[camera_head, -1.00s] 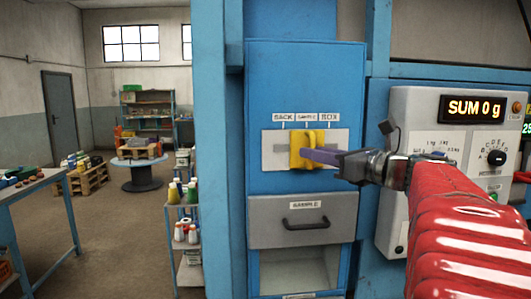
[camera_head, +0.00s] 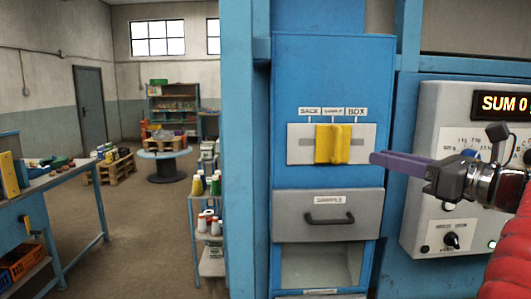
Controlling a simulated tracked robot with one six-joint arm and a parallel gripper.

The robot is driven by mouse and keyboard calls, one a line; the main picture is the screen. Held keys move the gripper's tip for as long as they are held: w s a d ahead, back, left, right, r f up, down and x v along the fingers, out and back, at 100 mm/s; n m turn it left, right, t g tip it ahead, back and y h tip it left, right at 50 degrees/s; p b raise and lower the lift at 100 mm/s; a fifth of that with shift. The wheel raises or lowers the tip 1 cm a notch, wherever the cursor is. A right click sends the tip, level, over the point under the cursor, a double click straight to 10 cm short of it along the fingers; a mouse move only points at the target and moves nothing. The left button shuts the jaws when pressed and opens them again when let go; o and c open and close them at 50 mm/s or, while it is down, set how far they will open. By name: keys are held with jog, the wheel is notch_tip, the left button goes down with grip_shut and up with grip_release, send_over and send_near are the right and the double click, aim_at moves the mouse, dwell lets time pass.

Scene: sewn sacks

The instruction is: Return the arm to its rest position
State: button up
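My gripper (camera_head: 374,157) is at the right, in front of the gap between the blue cabinet (camera_head: 300,75) and the grey control panel (camera_head: 430,235). Its purple fingers point left, seen from the side, so I cannot tell whether they are open or shut. They hold nothing that I can see. The yellow selector handle (camera_head: 331,144) is on a white plate below the SACK, SAMPLE and BOX labels, under the middle label. It stands apart from my fingertips. My red arm shows at the lower right edge.
Below the handle is a grey sample drawer (camera_head: 327,205) with a black pull, shut. The panel carries a SUM display (camera_head: 503,105), cut off at the right. A shelf rack with bottles (camera_head: 209,225) stands left of the cabinet. The floor (camera_head: 145,235) further left is open.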

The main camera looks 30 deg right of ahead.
jog(key=shift+s, duration=0.1)
dwell(0.5)
jog(key=w+a+f+n+g, duration=0.3)
jog(key=a+f+n+g, duration=0.35)
jog(key=f, duration=0.65)
jog(key=w+a+f+n+g, duration=0.35)
jog(key=a+f+n, duration=0.55)
jog(key=f, duration=0.4)
jog(key=s+a+f+n+g+h, duration=0.1)
jog(key=s+a+f+n, duration=0.2)
jog(key=s+a+n, duration=0.2)
jog(key=s+a+f+n+g+h, duration=0.1)
jog(key=s+a+f+n, duration=0.3)
jog(key=a+n, duration=0.7)
jog(key=s+n, duration=0.2)
jog(key=n, duration=0.1)
jog(key=shift+s+a+f+h, duration=0.25)
jog(key=shift+a+f+h, duration=0.05)
jog(key=shift+a, duration=0.1)
